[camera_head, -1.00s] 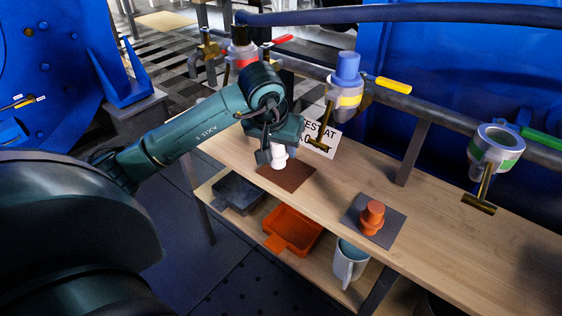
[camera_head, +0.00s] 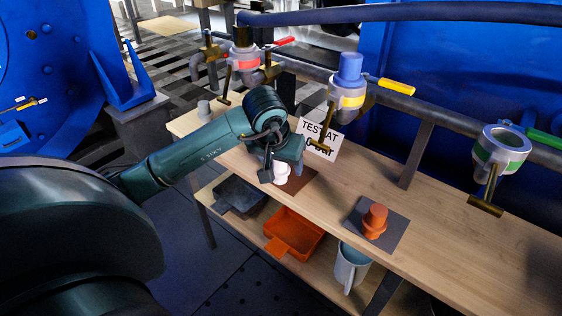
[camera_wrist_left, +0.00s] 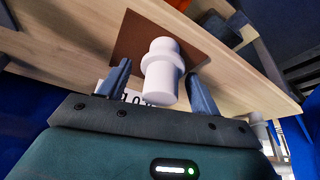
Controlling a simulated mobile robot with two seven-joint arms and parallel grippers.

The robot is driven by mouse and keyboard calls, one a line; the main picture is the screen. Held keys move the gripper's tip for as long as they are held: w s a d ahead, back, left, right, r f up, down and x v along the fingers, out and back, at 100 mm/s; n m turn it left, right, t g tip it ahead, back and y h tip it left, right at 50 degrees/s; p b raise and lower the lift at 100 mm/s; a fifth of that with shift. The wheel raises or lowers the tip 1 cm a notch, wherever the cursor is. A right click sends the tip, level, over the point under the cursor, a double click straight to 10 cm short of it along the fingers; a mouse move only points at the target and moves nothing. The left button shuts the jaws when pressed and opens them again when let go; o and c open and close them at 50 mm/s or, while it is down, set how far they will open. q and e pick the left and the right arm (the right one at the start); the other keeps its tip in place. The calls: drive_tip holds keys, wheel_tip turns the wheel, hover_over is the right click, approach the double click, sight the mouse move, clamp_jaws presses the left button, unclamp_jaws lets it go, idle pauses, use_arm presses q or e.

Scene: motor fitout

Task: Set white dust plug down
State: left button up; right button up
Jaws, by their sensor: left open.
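The white dust plug (camera_head: 281,172) stands on the brown mat (camera_head: 304,181) on the wooden bench. In the left wrist view the white plug (camera_wrist_left: 161,72) is between the two fingers, with a gap on each side, and the brown mat (camera_wrist_left: 133,40) lies beneath it. My left gripper (camera_head: 281,170) is open around the plug. It also shows in the left wrist view (camera_wrist_left: 160,85). The gripper partly hides the plug in the head view. My right gripper is not in view.
An orange plug (camera_head: 375,220) stands on a grey mat (camera_head: 395,232) to the right. Valves on a pipe (camera_head: 430,110) run behind the bench, with a sign (camera_head: 320,133). An orange tray (camera_head: 296,233), a dark tray (camera_head: 240,194) and a mug (camera_head: 350,265) sit on the lower shelf.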

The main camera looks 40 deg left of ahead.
use_arm(q)
drive_tip(key=shift+r, duration=0.55)
drive_tip(key=p+v, duration=0.2)
drive_tip(key=v, duration=0.9)
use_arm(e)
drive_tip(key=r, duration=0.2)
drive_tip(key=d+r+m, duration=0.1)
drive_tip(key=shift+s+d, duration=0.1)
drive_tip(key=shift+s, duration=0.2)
use_arm(q)
drive_tip(key=shift+s+r, duration=0.1)
drive_tip(key=shift+s, duration=0.1)
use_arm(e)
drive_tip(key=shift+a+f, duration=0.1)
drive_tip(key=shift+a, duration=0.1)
